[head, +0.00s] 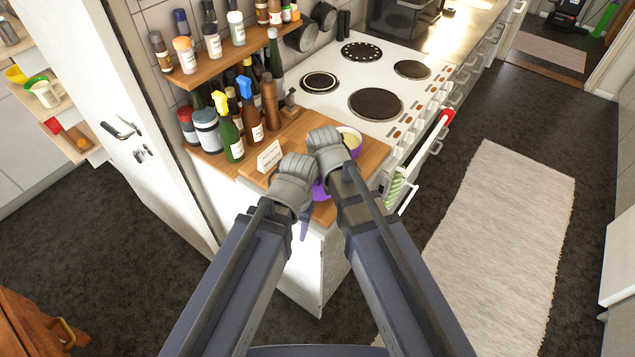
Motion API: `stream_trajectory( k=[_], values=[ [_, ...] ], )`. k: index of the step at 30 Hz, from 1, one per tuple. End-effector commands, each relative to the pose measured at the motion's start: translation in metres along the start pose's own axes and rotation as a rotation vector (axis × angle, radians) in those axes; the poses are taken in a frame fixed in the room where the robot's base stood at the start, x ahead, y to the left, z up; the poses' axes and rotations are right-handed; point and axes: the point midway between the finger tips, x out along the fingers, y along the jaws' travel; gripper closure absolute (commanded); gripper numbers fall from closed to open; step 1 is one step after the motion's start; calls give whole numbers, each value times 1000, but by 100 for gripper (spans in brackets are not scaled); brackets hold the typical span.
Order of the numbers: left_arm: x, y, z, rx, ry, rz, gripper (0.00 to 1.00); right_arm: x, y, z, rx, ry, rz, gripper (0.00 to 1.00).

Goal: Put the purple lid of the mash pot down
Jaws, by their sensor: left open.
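The purple mash pot (357,152) stands on the wooden counter by the cooker, uncovered, with pale mash (349,137) showing inside. A purple piece, seemingly the lid (320,190), shows low between my two hands at the counter's front; most of it is hidden. My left gripper (297,166) is open, over the wooden top close to this purple piece; I cannot tell whether they touch. My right gripper (322,137) is just left of the pot and covers part of it. Its fingers are hidden, so its hold cannot be seen.
A small white label card (269,156) stands left of my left gripper. Several bottles (230,135) crowd the counter's back left under a wooden shelf (235,52). The white cooker (335,100) is behind and right. Little of the wooden counter (373,152) is bare.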

Motion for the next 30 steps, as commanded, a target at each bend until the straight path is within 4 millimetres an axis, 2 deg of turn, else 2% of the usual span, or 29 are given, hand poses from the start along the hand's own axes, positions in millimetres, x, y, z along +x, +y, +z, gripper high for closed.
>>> stream_trajectory(
  k=[1,3,11,16,17,18,24,30],
  values=[
    [13,1,-1,0,0,0,50,12,0,5,0,0,0,100],
    [17,2,-1,0,0,0,50,16,0,7,0,0,0,100],
    [15,1,-1,0,0,0,50,14,0,6,0,0,0,100],
    [20,2,-1,0,0,0,50,19,0,8,0,0,0,100],
    [19,2,-1,0,0,0,50,18,0,7,0,0,0,66],
    [18,2,-1,0,0,0,50,17,0,7,0,0,0,61],
    [18,2,-1,0,0,0,50,17,0,7,0,0,0,39],
    [18,2,-1,0,0,0,50,17,0,7,0,0,0,38]
  ],
)
